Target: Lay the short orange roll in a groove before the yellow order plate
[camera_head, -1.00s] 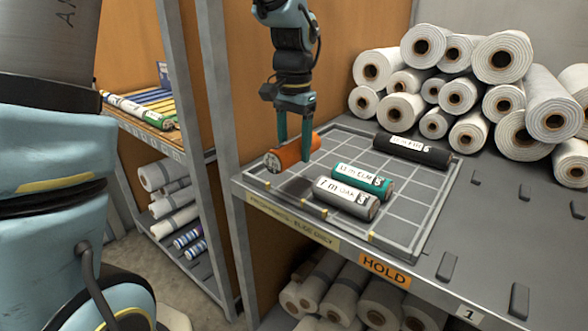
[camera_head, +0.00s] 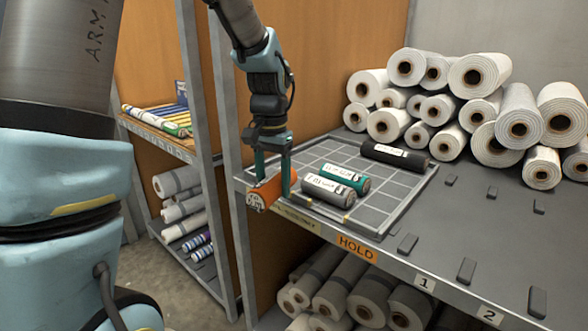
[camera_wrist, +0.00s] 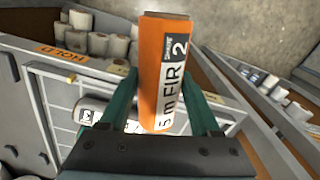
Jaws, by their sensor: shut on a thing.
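The short orange roll (camera_head: 265,189) is in my gripper (camera_head: 274,180), over the front left corner of the gridded mat (camera_head: 396,204), near the shelf edge. In the wrist view the orange roll (camera_wrist: 163,72) lies between the two green fingers of my gripper (camera_wrist: 160,105), its label reading "5 m FIR 2". It is held clear of the mat. I cannot make out a yellow order plate.
A grey roll (camera_head: 327,190), a teal roll (camera_head: 346,178) and a black roll (camera_head: 394,157) lie on the mat. Large white rolls (camera_head: 475,78) are stacked behind. An upright post (camera_head: 214,120) stands between the racks. Small dark blocks dot the right shelf.

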